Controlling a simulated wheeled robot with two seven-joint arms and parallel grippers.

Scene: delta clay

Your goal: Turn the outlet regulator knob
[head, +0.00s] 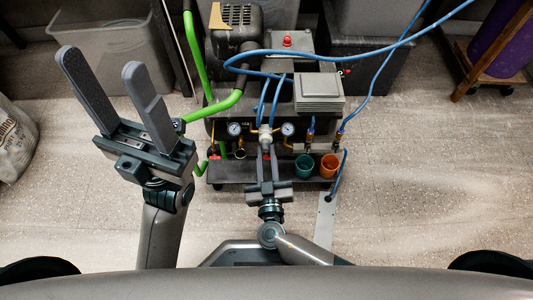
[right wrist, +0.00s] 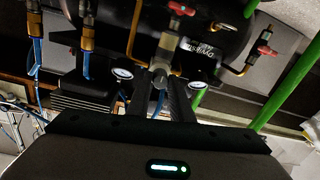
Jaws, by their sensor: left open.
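The outlet regulator knob (head: 266,133) is a pale grey piece at the front of the compressor, between two round gauges. It also shows in the right wrist view (right wrist: 160,80). My right gripper (head: 266,150) reaches up to it from below, its two dark fingers close together with the knob between their tips. It looks shut on the knob, though the fingers hide part of the contact. The knob's turn angle cannot be read. My left gripper (head: 104,68) is wide open and empty, raised at the left, well away from the knob.
Pressure gauges (head: 235,129) and (head: 288,129) flank the knob. Blue hoses (head: 335,48) run above it; a green pipe (head: 212,108) passes near my left gripper. Teal (head: 304,166) and orange (head: 329,166) cups stand right of my right gripper. Floor at right (head: 430,180) is clear.

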